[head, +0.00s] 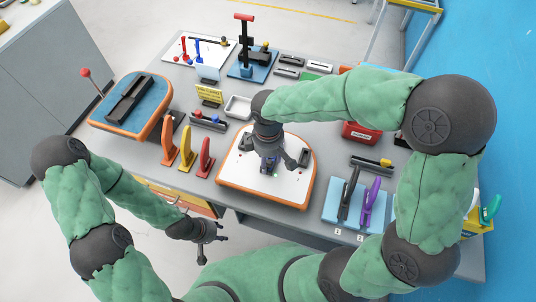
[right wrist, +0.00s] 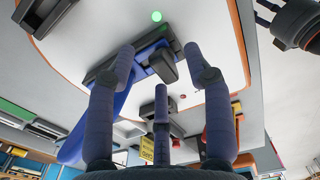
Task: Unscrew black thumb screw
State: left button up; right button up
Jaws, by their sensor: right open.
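The white board with an orange rim (head: 240,178) lies at the table's front edge. My right gripper (head: 276,168) is over its middle and hides part of it. In the right wrist view, my right gripper's three fingers (right wrist: 158,85) are spread and empty. A dark block (right wrist: 162,66) on the board (right wrist: 215,60) lies between the fingers, with a long blue piece (right wrist: 95,125) beside it; I cannot tell whether the block is the black thumb screw. My left gripper (head: 210,246) hangs in front of the table, away from the board, its fingers apart and empty.
Orange, yellow and red upright holders (head: 186,155) stand left of the board. A blue mat (head: 340,212) with black and purple tools lies to the right. A blue-topped board (head: 118,118) is at the left. A white tray (head: 238,107) stands behind.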

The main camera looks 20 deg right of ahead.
jog(key=shift+c, duration=0.3)
grip_shut()
jog(key=shift+r+n+p, duration=0.1)
jog(key=shift+n+p, duration=0.85)
jog(key=shift+n, duration=0.15)
jog(key=shift+a+n+p, duration=0.1)
jog(key=shift+n+p, duration=0.2)
jog(key=shift+n, duration=0.3)
jog(key=shift+n+p, duration=0.85)
jog(key=shift+n, duration=0.15)
jog(key=shift+n+p, duration=0.5)
jog(key=shift+n, duration=0.2)
